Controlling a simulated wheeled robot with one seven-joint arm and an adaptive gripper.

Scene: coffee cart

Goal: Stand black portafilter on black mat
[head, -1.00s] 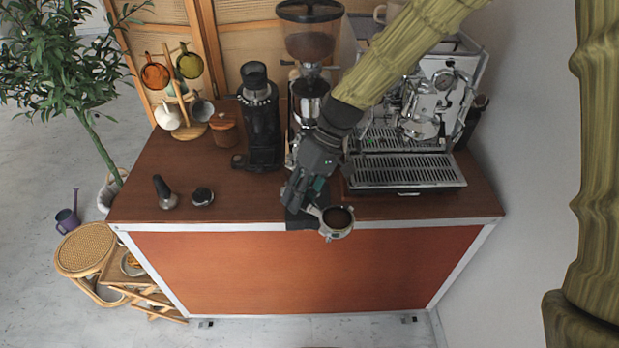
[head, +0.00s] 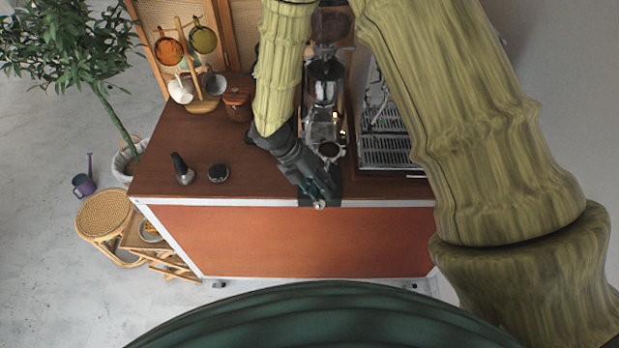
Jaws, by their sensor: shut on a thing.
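My gripper (head: 317,187) is shut on the handle of the black portafilter (head: 330,150). The portafilter's round metal basket faces up and points away from me, towards the grinder (head: 324,75). A small metal handle end shows just below my fingers, at the cart's front edge. The black mat (head: 334,196) lies at the front edge of the counter, below my gripper and partly hidden by it. I cannot tell whether the portafilter touches the mat or hangs above it.
The espresso machine's drip tray (head: 387,151) is just right of the basket, partly hidden by my arm. The wooden counter (head: 205,135) has free room there. A mug tree (head: 196,65) stands behind.

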